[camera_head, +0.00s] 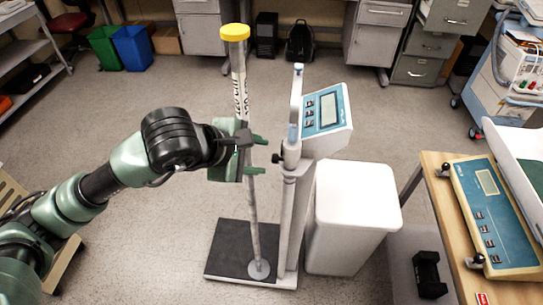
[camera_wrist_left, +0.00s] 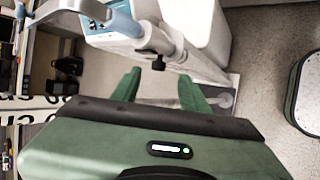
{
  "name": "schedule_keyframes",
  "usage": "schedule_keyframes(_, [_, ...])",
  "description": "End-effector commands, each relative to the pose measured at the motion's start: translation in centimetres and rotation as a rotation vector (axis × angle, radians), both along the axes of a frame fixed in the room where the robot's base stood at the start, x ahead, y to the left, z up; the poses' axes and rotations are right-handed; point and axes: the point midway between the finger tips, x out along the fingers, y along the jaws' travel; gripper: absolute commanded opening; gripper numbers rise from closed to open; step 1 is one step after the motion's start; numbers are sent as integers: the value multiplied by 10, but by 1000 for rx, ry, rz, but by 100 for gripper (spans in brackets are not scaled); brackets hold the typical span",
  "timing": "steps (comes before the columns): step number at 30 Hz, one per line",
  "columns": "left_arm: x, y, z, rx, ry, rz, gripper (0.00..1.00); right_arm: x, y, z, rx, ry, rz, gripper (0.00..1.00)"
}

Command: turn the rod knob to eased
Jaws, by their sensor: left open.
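The small black rod knob (camera_head: 277,158) sits on the side of the white scale column (camera_head: 286,210), below the tilted blue-and-white display head (camera_head: 326,112). My left gripper (camera_head: 256,155) is open and empty, level with the knob and just left of it, its fingers pointing at it. In the left wrist view the knob (camera_wrist_left: 158,62) lies just beyond and between the two green fingertips (camera_wrist_left: 160,82), apart from them. Which way the knob is turned cannot be told. My right gripper is not in view.
A yellow-capped marked pole (camera_head: 238,70) stands close by my left gripper, which partly hides it. The scale's dark platform (camera_head: 225,250) is on the floor. A white bin (camera_head: 350,215) is right of the column, then a wooden table (camera_head: 440,190).

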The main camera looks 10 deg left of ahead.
Motion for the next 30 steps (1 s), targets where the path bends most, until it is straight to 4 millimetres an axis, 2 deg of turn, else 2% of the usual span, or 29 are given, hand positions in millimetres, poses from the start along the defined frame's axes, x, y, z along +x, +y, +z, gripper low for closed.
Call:
schedule_keyframes(2, [6, 2, -4, 19, -4, 9, 45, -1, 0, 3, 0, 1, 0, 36])
schedule_keyframes(15, [41, -23, -49, 16, -2, 9, 45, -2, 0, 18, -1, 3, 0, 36])
schedule_keyframes(26, [45, -26, -56, 14, -3, 8, 45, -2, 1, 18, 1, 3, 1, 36])
schedule_keyframes(29, [45, -26, -55, 14, -3, 8, 20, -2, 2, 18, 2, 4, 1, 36])
schedule_keyframes(30, [45, -26, -55, 14, -3, 8, 9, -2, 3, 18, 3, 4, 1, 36])
